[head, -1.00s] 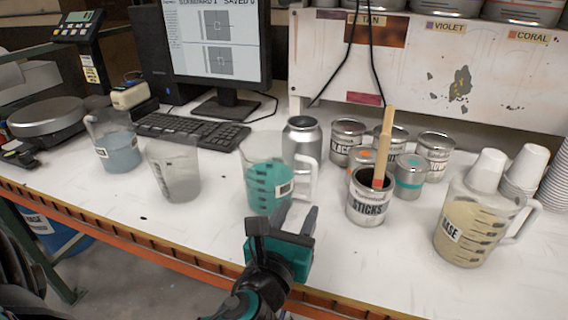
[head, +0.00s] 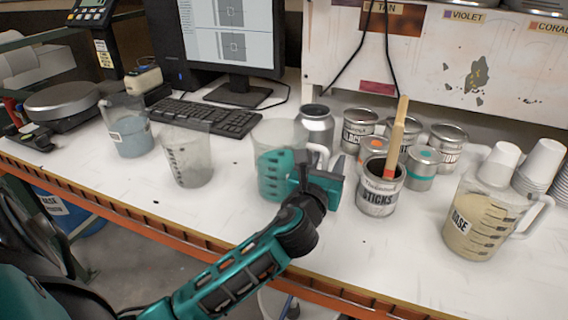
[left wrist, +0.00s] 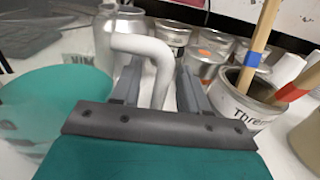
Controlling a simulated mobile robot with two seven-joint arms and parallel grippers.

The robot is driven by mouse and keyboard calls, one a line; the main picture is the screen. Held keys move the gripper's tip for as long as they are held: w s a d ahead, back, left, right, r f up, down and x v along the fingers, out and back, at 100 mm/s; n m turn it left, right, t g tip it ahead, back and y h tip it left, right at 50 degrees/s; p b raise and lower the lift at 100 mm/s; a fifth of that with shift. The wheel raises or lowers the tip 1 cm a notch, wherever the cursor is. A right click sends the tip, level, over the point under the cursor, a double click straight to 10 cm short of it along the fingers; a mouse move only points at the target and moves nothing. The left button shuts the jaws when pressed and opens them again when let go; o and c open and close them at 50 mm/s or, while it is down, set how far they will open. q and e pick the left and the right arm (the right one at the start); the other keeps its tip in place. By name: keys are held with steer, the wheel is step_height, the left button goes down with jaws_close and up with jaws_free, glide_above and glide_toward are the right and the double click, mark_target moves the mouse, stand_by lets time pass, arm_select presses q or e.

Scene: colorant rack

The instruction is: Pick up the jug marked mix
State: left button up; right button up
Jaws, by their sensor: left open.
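The jug marked mix (head: 275,134) is a clear jug with teal liquid. It stands upright on the white table, at the middle of the head view, partly hidden by my left gripper. In the left wrist view its white handle (left wrist: 158,50) comes between the two fingers, and its MIX label shows to the left, blurred. My left gripper (head: 322,172) is open at the handle's side of the jug, with fingers (left wrist: 158,88) on either side of the handle. I cannot tell whether they touch it. My right gripper is not in view.
A metal can (head: 317,128) stands close behind the jug. The sticks tin (head: 378,192) with wooden sticks stands to its right. The base jug (head: 475,220) is far right.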

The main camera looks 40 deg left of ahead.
arm_select(q)
steer(key=shift+w, duration=0.25)
steer(key=shift+c, duration=0.4)
jaws_close()
stand_by(0.8)
steer(key=shift+r, duration=0.1)
